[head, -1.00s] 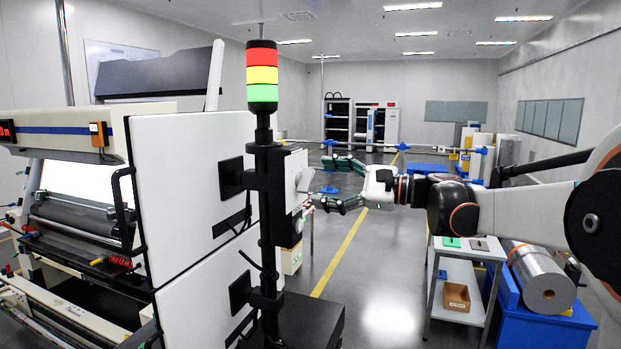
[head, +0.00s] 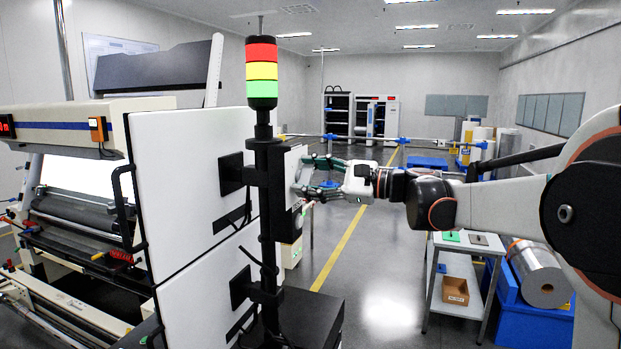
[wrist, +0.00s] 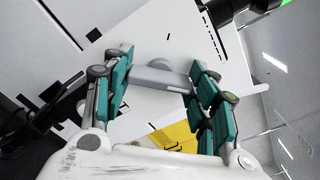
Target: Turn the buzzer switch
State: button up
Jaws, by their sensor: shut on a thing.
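The buzzer switch (wrist: 158,74) is a grey knob with a bar-like handle. It sticks out from a white panel (wrist: 160,28) in the wrist view. My gripper (wrist: 161,68) has its green-padded fingers on both sides of the handle and is shut on it. In the head view, my gripper (head: 306,175) reaches in from the right to the side of the narrow box (head: 292,205) behind the black post. The switch is small there and mostly hidden by the fingers.
A red, yellow and green stack light (head: 262,72) tops the black post (head: 268,200). White cabinet doors (head: 190,180) stand left of it. A cart with a cardboard box (head: 455,291) and a large roll (head: 540,275) are at lower right. The floor between is clear.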

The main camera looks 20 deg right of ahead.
jog(key=shift+n, duration=0.4)
jog(key=n+b, duration=0.1)
jog(key=n, duration=0.3)
jog(key=shift+f, duration=0.1)
jog(key=n+b, duration=0.1)
jog(key=n, duration=0.3)
jog(key=n+b, duration=0.1)
jog(key=n, duration=0.4)
jog(key=shift+n+b, duration=0.4)
jog(key=shift+n, duration=1.6)
jog(key=o, duration=1.1)
jog(key=shift+c, duration=0.2)
